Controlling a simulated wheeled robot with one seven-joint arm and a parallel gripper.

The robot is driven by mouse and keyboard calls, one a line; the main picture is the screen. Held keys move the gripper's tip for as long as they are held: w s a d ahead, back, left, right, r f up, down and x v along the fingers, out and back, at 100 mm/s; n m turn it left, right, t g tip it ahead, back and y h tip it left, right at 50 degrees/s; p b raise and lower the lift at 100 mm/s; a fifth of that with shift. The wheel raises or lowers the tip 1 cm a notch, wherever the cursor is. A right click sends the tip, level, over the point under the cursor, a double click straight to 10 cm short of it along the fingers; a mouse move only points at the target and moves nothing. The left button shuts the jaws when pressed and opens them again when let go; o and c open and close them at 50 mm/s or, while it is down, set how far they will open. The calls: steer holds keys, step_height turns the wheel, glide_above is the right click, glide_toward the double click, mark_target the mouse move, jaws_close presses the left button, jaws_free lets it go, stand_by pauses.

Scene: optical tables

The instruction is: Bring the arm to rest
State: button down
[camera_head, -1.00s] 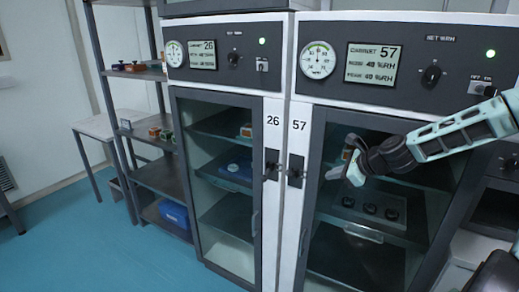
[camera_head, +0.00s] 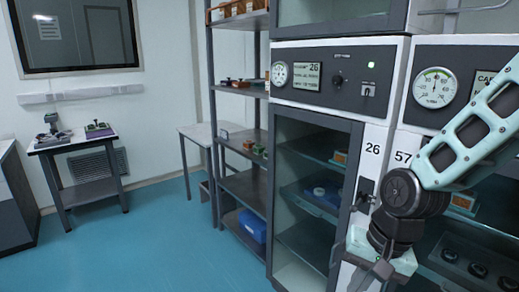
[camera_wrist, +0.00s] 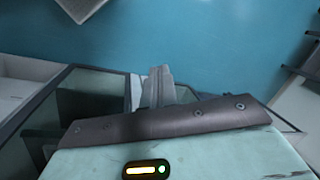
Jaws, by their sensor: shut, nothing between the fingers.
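My arm reaches in from the right in the head view, bent at a dark wrist joint. My gripper (camera_head: 378,272) hangs low in front of the cabinet doors, its fingers together and empty. In the wrist view the gripper fingers (camera_wrist: 157,88) show beyond a dark padded strip, with blue floor past them. The gripper is in front of the handle side of cabinet 26 (camera_head: 372,150) and hides part of the door edges. Whether it touches a door cannot be told.
Cabinet 57 (camera_head: 402,157) stands at the right, partly hidden by my arm. An open shelf rack (camera_head: 247,187) stands left of cabinet 26. A small table (camera_head: 85,190) with instruments is by the far wall. Blue floor (camera_head: 150,245) is clear at the left.

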steer(key=s+a+r+n+h, duration=0.1)
steer(key=s+a+r+n, duration=0.1)
steer(key=s+n, duration=0.4)
steer(key=s+a+r+n+h, duration=0.1)
steer(key=s+a+r+n, duration=0.1)
steer(key=s+n, duration=0.3)
steer(key=s+r+b, duration=0.1)
steer(key=s, duration=0.3)
steer(key=shift+n, duration=0.4)
